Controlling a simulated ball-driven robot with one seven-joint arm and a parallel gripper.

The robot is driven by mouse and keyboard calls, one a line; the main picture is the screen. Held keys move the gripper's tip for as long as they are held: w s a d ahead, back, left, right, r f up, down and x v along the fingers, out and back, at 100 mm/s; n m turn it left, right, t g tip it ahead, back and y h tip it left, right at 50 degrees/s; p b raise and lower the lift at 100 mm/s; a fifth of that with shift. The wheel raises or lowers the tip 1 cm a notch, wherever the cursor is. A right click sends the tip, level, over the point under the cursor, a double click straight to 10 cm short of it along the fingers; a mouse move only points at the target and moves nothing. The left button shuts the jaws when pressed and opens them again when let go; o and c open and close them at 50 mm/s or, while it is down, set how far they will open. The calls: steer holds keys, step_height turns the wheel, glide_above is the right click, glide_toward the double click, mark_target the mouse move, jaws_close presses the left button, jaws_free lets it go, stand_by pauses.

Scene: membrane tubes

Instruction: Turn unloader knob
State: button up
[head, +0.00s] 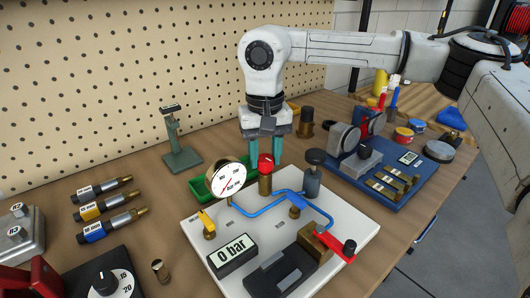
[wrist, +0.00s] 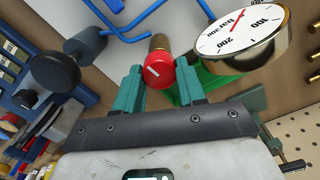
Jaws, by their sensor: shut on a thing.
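The red knob (head: 265,161) with a white line on its face tops a brass fitting (head: 265,184) on the white board, just right of the round gauge. In the wrist view the red knob (wrist: 158,72) sits between the teal fingers of my gripper (wrist: 159,65), its face and white mark toward the camera. My gripper (head: 264,152) points down from above and is shut on the red knob. The pressure gauge (head: 229,181) has a white dial and red needle. The display (head: 232,255) reads 0 bar.
A green tray (head: 200,190) lies behind the gauge. A blue board (head: 400,195) with parts is at right; a pegboard (head: 150,70) stands behind.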

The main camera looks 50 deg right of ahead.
mark_target(265, 157)
steer(key=shift+w+r, duration=0.1)
stand_by(0.5)
steer(key=o, duration=0.8)
step_height(265, 157, up, 11)
steer(key=shift+f+p, duration=0.15)
steer(key=shift+p, duration=0.25)
